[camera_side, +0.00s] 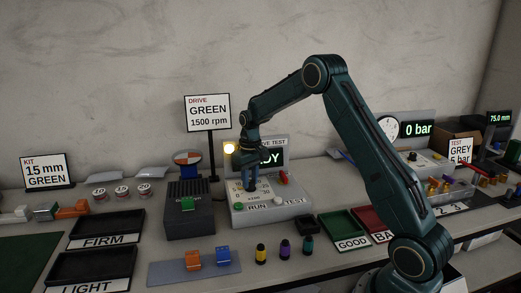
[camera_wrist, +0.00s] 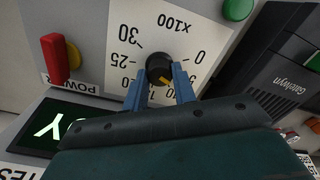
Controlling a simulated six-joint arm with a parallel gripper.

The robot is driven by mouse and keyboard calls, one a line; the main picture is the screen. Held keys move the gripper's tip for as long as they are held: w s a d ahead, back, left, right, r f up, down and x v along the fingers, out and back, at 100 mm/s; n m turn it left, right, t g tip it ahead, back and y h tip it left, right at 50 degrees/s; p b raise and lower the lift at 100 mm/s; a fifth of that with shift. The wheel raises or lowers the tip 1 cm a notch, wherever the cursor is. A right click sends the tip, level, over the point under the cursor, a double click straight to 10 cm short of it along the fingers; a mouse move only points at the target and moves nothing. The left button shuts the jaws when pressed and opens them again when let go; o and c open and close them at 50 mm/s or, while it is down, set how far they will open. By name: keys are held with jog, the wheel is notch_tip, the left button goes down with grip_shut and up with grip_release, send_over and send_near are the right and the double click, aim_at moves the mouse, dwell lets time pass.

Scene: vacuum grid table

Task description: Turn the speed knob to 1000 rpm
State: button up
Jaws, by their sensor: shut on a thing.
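The speed knob (camera_wrist: 160,69) is black and round with a yellow pointer mark, set in a white dial plate (camera_wrist: 128,14) marked x100. The 0, 25 and 30 labels are readable; those on my gripper's side are partly hidden. The yellow mark points toward my gripper's side of the dial, and I cannot tell its exact number. My gripper (camera_wrist: 160,88) has its blue fingers shut on the knob, one each side. In the side view my gripper (camera_side: 250,186) points down onto the dial plate of the drive test panel (camera_side: 270,212), hiding the knob.
The panel has a red power switch (camera_wrist: 59,59), a green button (camera_wrist: 238,8) and a display partly hidden by my arm. A dark machine (camera_side: 189,216) stands left of the panel. Several coloured cylinders (camera_side: 284,245) stand in front.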

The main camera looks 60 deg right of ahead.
aim_at(251, 181)
jog(key=m, duration=0.5)
jog(key=shift+r+m, duration=0.1)
jog(key=shift+m, duration=0.3)
jog(key=o, duration=1)
notch_tip(251, 181, up, 14)
jog(key=shift+s+d+f, duration=0.1)
jog(key=shift+s+d, duration=0.05)
dwell(0.3)
dwell(0.4)
